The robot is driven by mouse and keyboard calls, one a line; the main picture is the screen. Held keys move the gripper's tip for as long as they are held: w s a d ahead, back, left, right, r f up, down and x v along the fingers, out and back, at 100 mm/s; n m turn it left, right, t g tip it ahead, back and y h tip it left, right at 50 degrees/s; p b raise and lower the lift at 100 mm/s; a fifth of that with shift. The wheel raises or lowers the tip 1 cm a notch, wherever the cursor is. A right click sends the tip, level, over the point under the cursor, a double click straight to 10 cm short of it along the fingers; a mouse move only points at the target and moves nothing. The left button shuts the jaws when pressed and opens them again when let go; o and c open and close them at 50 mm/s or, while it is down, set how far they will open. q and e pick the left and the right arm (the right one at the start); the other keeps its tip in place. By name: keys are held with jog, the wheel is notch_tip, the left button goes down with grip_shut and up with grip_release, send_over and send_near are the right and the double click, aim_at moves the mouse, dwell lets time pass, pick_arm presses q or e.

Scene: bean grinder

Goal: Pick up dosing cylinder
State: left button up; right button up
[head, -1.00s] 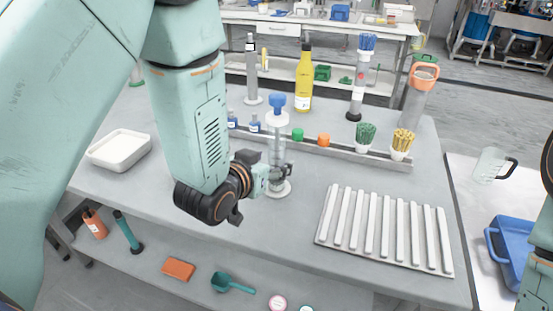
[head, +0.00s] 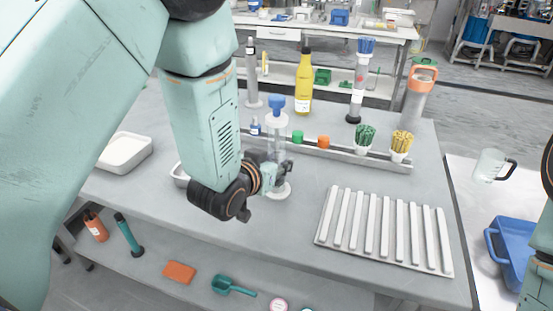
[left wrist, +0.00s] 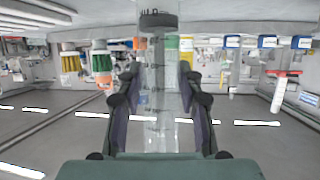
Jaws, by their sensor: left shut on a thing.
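The dosing cylinder (head: 277,138) is a clear upright tube with a blue top and a pale round base, standing on the grey table. My left gripper (head: 277,174) reaches it from the left and is shut on its lower part, just above the base. In the left wrist view the clear graduated tube (left wrist: 160,95) runs between the two fingers of the gripper (left wrist: 160,110), with a dark band near the top of the picture. The fingers hide part of the tube in the head view. My right gripper is out of view.
A white ribbed rack (head: 385,231) lies to the right. Behind the cylinder, a long grey tray (head: 340,151) holds green and orange caps and two cups of sticks. A yellow bottle (head: 304,85) stands behind. A white tray (head: 124,152) sits at the left.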

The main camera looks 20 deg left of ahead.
pick_arm(q)
jog(key=shift+a+f, duration=0.1)
jog(key=shift+c, duration=0.7)
grip_shut()
